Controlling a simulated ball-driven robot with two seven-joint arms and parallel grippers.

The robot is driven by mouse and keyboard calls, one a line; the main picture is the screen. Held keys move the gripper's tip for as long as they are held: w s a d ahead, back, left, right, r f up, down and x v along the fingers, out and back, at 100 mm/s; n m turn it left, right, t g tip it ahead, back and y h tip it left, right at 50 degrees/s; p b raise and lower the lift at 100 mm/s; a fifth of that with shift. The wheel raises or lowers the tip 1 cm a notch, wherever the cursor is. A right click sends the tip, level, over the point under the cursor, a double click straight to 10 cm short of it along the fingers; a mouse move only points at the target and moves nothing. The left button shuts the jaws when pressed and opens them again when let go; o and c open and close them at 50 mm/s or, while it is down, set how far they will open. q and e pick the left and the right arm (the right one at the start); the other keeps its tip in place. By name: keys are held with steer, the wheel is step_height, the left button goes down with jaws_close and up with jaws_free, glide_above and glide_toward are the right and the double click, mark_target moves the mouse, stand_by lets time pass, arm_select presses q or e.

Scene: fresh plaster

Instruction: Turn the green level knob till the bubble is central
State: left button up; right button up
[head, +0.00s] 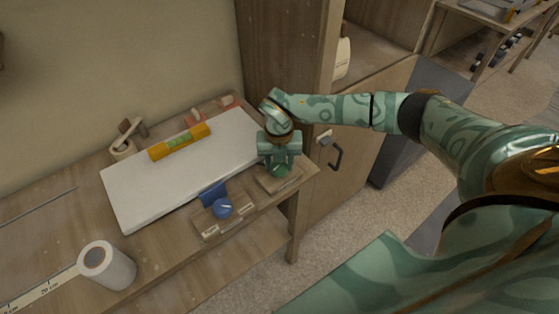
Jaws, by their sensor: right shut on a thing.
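The green level knob (279,171) sits on a small wooden block (283,183) at the right front corner of the bench. My right gripper (279,160) reaches down over it from the right and is shut on it, partly hiding it. A yellow spirit level (180,142) with a green vial lies on the white board (190,183), towards its back edge. The bubble is too small to make out. My left gripper is not in view.
A blue knob (222,207) on a wooden block stands left of the green one, with a blue piece (213,193) behind it. A white roll (107,265) stands front left, near a ruler (35,296). A wooden cabinet (289,50) rises behind my right gripper.

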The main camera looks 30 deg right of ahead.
steer(key=n+p, duration=0.2)
steer(key=n, duration=0.2)
steer(key=shift+r, duration=0.15)
steer(key=n+p, duration=0.2)
steer(key=n, duration=0.3)
steer(key=shift+n, duration=0.4)
steer(key=n, duration=0.3)
steer(key=shift+w+p, duration=0.1)
steer(key=shift+p, duration=0.2)
steer(key=shift+n, duration=1.6)
steer(key=o, duration=0.7)
